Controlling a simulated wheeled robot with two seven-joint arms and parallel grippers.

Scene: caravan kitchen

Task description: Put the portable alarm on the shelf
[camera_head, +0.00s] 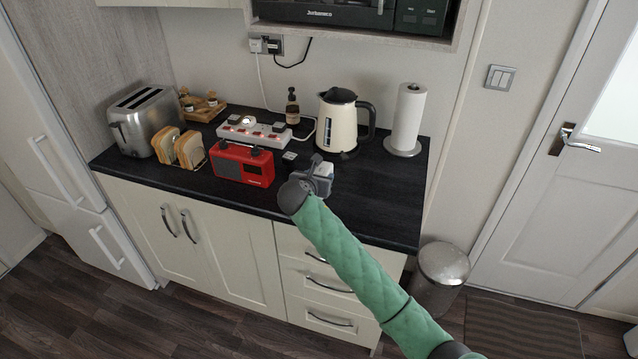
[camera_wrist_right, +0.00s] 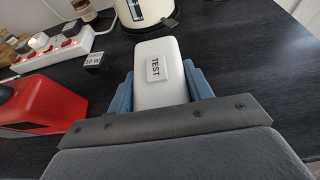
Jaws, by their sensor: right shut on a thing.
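The portable alarm is a white box with a raised button marked TEST, clear in the right wrist view (camera_wrist_right: 157,72). In the head view it is a small white block (camera_head: 323,170) over the dark worktop, partly hidden by my right gripper (camera_head: 316,178). In the right wrist view the blue fingers of my right gripper (camera_wrist_right: 160,88) are shut on both sides of the alarm. I cannot tell whether it touches the worktop. A shelf niche (camera_head: 440,43) with a black microwave on it is on the wall at the top. My left gripper is not in view.
A red radio (camera_head: 242,165) stands left of the alarm. A power strip (camera_head: 253,133), small dark cube (camera_head: 289,156), cream kettle (camera_head: 338,122) and paper towel roll (camera_head: 408,118) stand behind. A toaster (camera_head: 145,120) and bread rack (camera_head: 190,149) are at left. The worktop's right front (camera_head: 385,205) is clear.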

